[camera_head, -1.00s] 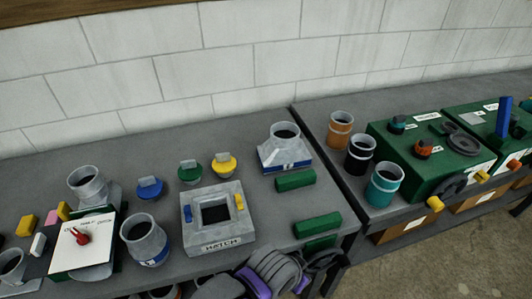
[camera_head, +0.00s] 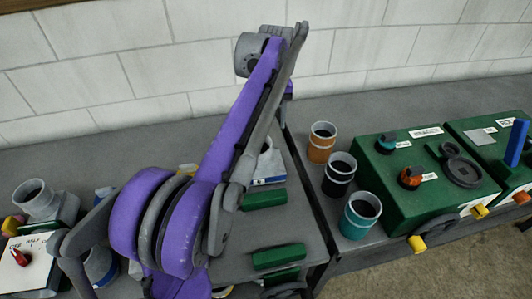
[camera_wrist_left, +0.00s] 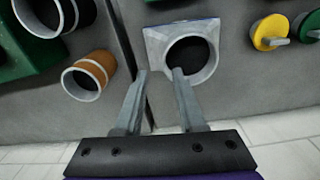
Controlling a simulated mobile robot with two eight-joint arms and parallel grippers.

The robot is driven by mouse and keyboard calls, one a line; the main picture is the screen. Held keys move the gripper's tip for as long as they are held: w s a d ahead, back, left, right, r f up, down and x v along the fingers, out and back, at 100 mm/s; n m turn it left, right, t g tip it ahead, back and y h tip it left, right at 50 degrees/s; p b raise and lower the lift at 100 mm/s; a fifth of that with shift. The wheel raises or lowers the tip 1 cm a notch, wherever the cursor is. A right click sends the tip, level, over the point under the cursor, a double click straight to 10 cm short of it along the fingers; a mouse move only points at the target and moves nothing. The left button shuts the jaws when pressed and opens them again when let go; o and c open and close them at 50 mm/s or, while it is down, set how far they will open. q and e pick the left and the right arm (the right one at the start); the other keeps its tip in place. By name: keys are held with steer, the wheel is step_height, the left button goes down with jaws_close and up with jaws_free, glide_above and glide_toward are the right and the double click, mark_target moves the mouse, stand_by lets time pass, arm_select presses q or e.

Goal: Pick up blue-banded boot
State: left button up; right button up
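The blue-banded boot is a grey fitting with a square base and a round collar. In the head view the boot (camera_head: 270,170) is mostly hidden behind my purple left arm; part of its blue band shows. In the left wrist view the boot (camera_wrist_left: 155,43) shows its round opening just beyond my fingers. My left gripper (camera_wrist_left: 160,75) is open and empty. One fingertip overlaps the near edge of the opening and the other lies left of the collar; contact cannot be told. In the head view its fingers are hidden. My right gripper is not in view.
Orange (camera_head: 322,143), black (camera_head: 339,175) and teal (camera_head: 361,215) cups stand right of the boot, beside a green box (camera_head: 425,190). Green blocks (camera_head: 264,199) lie in front of it. A yellow-topped piece (camera_wrist_left: 270,33) is nearby. The white block wall stands behind.

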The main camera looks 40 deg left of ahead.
mark_target(256, 159)
arm_select(q)
steer(key=shift+n, duration=0.3)
steer(key=f, duration=0.1)
steer(key=a+f, duration=0.1)
steer(key=f, duration=0.2)
steer(key=shift+w+a+f, duration=0.25)
steer(key=shift+w+a, duration=0.05)
steer(key=shift+w, duration=0.1)
steer(key=shift+w+a+f, duration=0.1)
steer(key=shift+f, duration=2.7)
jaws_close()
